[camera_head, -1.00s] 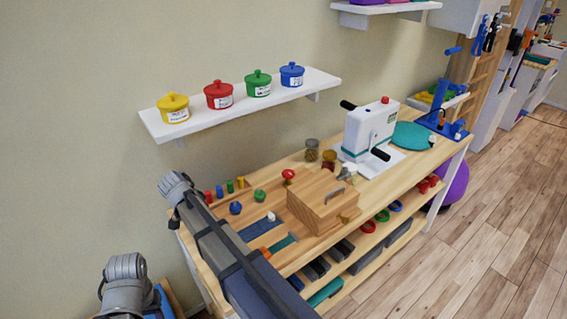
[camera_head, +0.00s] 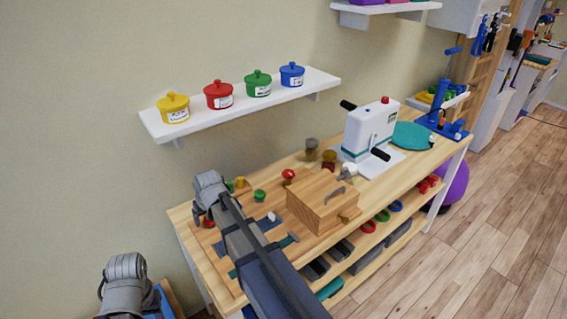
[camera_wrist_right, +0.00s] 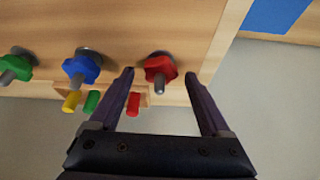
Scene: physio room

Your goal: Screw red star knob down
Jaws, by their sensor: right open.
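The red star knob (camera_wrist_right: 160,68) sits on a bolt over a round grey washer on the wooden board, and the bolt end sticks out of it. In the head view a small part of the red knob (camera_head: 208,224) shows left of my right arm. My right gripper (camera_wrist_right: 158,77) is open, with one finger on each side of the red knob and a visible gap to each. Whether the fingertips are level with the knob is hard to tell. My left gripper is out of view; only part of my left arm shows at the lower left.
A blue star knob (camera_wrist_right: 81,68) and a green one (camera_wrist_right: 15,67) stand in a row left of the red one. A red peg (camera_wrist_right: 133,104) and other coloured pegs are close by the fingers. A wooden box (camera_head: 318,205) stands right of my arm.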

